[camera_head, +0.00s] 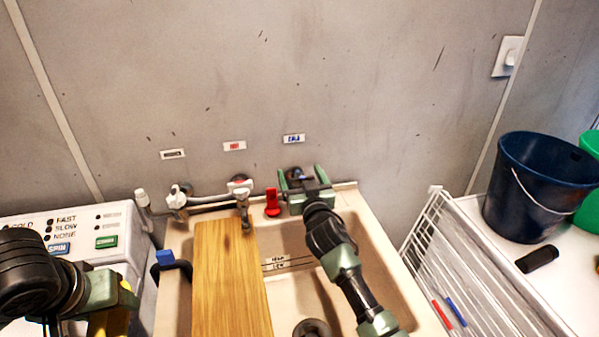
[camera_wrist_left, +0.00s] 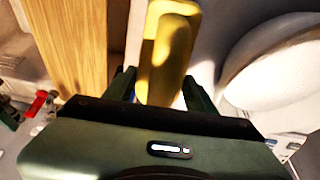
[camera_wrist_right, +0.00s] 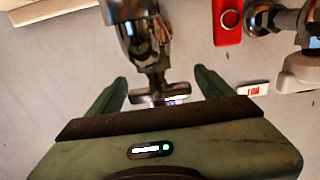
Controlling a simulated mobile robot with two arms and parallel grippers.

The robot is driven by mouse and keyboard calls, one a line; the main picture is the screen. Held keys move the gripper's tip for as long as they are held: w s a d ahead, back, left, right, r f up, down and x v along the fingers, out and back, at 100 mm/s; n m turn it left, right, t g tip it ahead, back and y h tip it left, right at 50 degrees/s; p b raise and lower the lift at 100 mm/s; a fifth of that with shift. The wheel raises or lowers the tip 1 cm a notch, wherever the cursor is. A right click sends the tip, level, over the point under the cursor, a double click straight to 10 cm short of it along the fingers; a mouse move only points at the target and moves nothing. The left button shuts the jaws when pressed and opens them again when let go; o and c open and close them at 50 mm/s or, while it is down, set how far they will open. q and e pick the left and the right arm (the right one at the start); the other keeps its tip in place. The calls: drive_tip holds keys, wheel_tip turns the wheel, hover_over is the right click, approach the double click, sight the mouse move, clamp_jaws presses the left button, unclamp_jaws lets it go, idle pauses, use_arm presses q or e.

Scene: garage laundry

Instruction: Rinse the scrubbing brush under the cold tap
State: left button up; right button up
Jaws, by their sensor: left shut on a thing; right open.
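My left gripper (camera_wrist_left: 160,88) is shut on a yellow block-like piece (camera_wrist_left: 170,50), which appears to be the scrubbing brush; no bristles show. In the head view the brush (camera_head: 122,322) is partly cut off at the lower left, left of the sink (camera_head: 377,262). My right gripper (camera_head: 306,188) is open at the cold tap, under the blue-lettered label (camera_head: 294,139). In the right wrist view the metal cold tap (camera_wrist_right: 142,38) has its cross handle between the open fingers. The spout and any water are hidden by my arm in the head view.
A wooden board (camera_head: 228,285) lies across the sink's left part. The hot tap (camera_head: 241,192) and a red tag (camera_head: 272,203) are left of my right gripper. The washing machine (camera_head: 120,222) stands left. A white rack (camera_head: 455,265) and dark blue bucket (camera_head: 535,185) are right.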

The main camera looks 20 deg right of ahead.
drive_tip(key=shift+w, duration=0.55)
drive_tip(key=c, duration=1.4)
use_arm(q)
wheel_tip(320, 180, up, 4)
drive_tip(key=p, duration=0.4)
use_arm(e)
drive_tip(key=n+y, duration=0.2)
drive_tip(key=shift+a+r+y, duration=0.1)
drive_tip(key=shift+r+y, duration=0.25)
drive_tip(key=shift+y, duration=0.05)
use_arm(q)
drive_tip(key=shift+r+p, duration=0.6)
drive_tip(key=shift+r, duration=0.05)
use_arm(e)
drive_tip(key=shift+o, duration=0.2)
drive_tip(key=shift+a+f+n+y, duration=0.15)
drive_tip(key=shift+n+y, duration=0.2)
drive_tip(key=shift+y, duration=0.25)
drive_tip(key=shift+a+f+n+y, duration=0.1)
drive_tip(key=shift+n+y, duration=0.25)
drive_tip(key=shift+y, duration=0.25)
drive_tip(key=shift+f, duration=0.1)
drive_tip(key=shift+a, duration=0.1)
use_arm(q)
drive_tip(key=shift+f, duration=0.1)
use_arm(e)
drive_tip(key=o, duration=1.4)
drive_tip(key=shift+c, duration=0.2)
